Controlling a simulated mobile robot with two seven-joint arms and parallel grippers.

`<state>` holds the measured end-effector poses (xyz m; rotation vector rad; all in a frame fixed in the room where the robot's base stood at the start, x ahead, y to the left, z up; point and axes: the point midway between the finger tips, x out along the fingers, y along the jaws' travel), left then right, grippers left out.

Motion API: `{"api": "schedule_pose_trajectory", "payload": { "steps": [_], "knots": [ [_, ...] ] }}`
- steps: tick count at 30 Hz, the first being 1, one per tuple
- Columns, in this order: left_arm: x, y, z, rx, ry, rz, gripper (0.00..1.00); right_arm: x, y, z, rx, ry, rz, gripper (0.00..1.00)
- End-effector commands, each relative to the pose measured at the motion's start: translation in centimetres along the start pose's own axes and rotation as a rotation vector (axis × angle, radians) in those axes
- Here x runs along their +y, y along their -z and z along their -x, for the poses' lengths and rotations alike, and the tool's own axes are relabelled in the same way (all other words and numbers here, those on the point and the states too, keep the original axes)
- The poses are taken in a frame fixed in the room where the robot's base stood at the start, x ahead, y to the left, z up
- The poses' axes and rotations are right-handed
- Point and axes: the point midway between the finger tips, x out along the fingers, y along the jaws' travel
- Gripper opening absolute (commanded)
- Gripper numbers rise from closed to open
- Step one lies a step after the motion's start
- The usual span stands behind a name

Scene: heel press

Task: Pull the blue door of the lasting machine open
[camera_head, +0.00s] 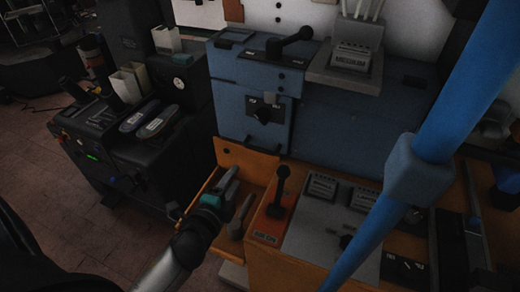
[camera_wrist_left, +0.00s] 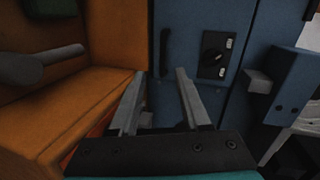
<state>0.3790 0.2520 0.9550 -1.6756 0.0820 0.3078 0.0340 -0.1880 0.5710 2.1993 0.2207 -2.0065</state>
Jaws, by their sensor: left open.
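The blue door (camera_head: 252,120) is on the front of the blue machine and looks closed. A black knob with white labels (camera_head: 264,113) is on it. In the left wrist view the door (camera_wrist_left: 190,30) shows a vertical black handle (camera_wrist_left: 164,52) beside the knob (camera_wrist_left: 213,60). My left gripper (camera_head: 239,192) is open and empty, over the orange compartment below the door. In its wrist view the left gripper (camera_wrist_left: 158,88) points at the door, its fingers spread below the handle and apart from it. My right gripper is out of view.
Orange walls (camera_wrist_left: 112,40) stand close at the left of the left wrist view. An orange panel with a black lever (camera_head: 280,190) is right of the gripper. A thick blue bar (camera_head: 455,90) crosses the right side. The brick floor (camera_head: 40,190) at left is clear.

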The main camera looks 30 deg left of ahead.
Motion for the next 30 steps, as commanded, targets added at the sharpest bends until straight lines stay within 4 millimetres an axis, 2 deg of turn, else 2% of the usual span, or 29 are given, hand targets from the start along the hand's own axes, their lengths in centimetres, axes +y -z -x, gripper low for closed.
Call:
{"api": "schedule_pose_trajectory", "payload": {
  "steps": [4, 11, 30],
  "knots": [
    [0.1, 0.6, -0.3, 0.059, 0.031, -0.096, 0.47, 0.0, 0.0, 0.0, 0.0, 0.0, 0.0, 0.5],
    [0.0, 0.9, -1.4, 0.076, 0.04, -0.119, 0.47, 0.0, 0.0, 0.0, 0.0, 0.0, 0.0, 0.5],
    [-0.3, 1.6, -10.9, 0.073, 0.04, -0.115, 0.47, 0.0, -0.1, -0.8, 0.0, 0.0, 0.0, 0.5]
  ]
}}
